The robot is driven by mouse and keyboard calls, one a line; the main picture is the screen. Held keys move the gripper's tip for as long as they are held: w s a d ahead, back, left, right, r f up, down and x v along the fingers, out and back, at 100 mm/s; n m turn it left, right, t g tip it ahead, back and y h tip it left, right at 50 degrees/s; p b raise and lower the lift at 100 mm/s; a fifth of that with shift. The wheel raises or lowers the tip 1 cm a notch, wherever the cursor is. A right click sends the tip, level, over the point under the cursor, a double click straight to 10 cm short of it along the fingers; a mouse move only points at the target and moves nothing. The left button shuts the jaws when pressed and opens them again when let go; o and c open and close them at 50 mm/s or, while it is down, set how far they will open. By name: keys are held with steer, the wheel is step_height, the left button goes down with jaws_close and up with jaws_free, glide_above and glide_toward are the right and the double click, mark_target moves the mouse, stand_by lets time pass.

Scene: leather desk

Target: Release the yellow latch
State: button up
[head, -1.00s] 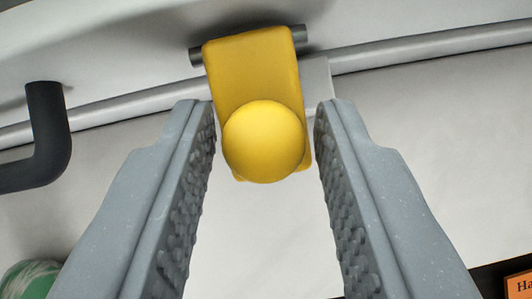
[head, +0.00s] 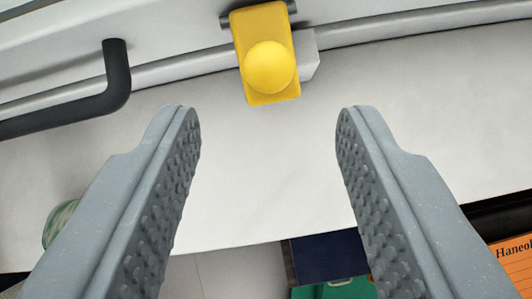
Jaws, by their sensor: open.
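The yellow latch (head: 266,88) is a flat plate with a round knob (head: 270,66) on its front, hinged on a dark pin at the top centre of the view. It hangs over a light rail and a small pale block. My gripper (head: 268,112) is open, with a wide gap between its two grey, studded fingers. The fingertips stand below and to either side of the latch in the picture, apart from it. Nothing is between the fingers.
A black bent handle (head: 118,75) is at the upper left on the white case (head: 250,180). A green, mottled round thing (head: 60,220) shows partly behind the left finger. An orange book (head: 515,255) lies lower right, near a dark blue item (head: 325,255) and a green one (head: 335,290).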

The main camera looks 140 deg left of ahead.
steer(key=v, duration=0.7)
steer(key=shift+s, duration=0.2)
steer(key=shift+r, duration=0.15)
